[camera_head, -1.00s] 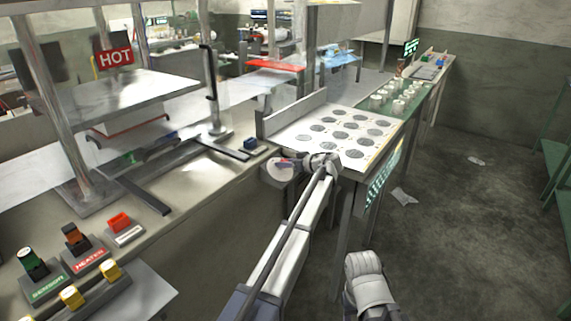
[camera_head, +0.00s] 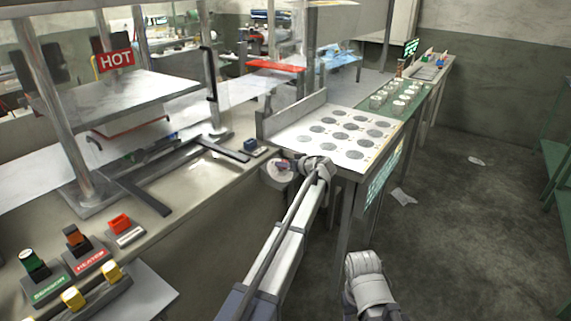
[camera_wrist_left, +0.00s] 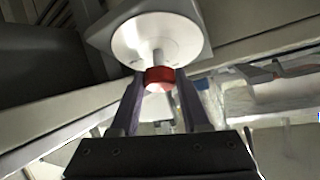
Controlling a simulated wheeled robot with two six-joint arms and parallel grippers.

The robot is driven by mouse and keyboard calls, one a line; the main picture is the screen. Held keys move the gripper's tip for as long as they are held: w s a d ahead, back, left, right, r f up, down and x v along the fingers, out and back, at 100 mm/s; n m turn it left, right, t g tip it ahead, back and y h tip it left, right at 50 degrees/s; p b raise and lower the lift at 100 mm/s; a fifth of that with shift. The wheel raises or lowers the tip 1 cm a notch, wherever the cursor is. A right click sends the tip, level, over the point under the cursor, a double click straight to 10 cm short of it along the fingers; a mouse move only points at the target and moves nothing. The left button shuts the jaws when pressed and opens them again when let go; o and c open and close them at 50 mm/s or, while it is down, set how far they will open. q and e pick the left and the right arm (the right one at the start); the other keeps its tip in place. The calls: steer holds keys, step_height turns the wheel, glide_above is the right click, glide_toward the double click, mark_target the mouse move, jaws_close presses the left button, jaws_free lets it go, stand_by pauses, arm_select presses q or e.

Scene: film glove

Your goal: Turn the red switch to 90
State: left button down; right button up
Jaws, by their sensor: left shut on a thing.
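The red switch (camera_wrist_left: 159,78) shows in the left wrist view as a red knob on a short metal shaft, in front of a round white dial (camera_wrist_left: 150,38). My left gripper (camera_wrist_left: 160,88) has one finger on each side of the red knob and is shut on it. In the head view the dial (camera_head: 278,169) is on the side of the bench, and my left gripper (camera_head: 297,167) reaches it from the right. The knob is mostly hidden there, and the dial's markings are too small to read. My right gripper is not clearly in view.
A white panel with grey discs (camera_head: 352,126) stands right behind my left wrist. At the lower left are green, orange and red switches (camera_head: 120,222) and yellow knobs (camera_head: 72,299). A HOT sign (camera_head: 116,58) hangs over a metal plate. The floor (camera_head: 460,240) at right is mostly clear.

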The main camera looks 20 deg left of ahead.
arm_select(q)
steer(key=m+h, duration=0.1)
steer(key=m, duration=0.1)
steer(key=m+t+h+p, duration=0.1)
steer(key=m, duration=0.1)
steer(key=shift+s+a+r, duration=0.1)
steer(key=shift+s+r, duration=0.05)
steer(key=m+h+p, duration=0.1)
steer(key=m, duration=0.1)
steer(key=m+h+p, duration=0.1)
steer(key=m+h, duration=0.1)
steer(key=m, duration=0.1)
steer(key=shift+r+t+h+p, duration=0.1)
steer(key=shift+t+h+p, duration=0.2)
steer(key=shift+p, duration=0.1)
steer(key=m+h+p, duration=0.2)
steer(key=m+h, duration=0.1)
steer(key=m, duration=0.2)
steer(key=shift+g+p, duration=0.35)
steer(key=shift+g, duration=0.05)
steer(key=shift+m+g+h+p, duration=0.3)
steer(key=shift+m+h+p, duration=0.2)
steer(key=shift+m, duration=0.5)
steer(key=shift+f, duration=0.2)
steer(key=shift+c, duration=1.9)
jaws_free()
steer(key=shift+r, duration=0.1)
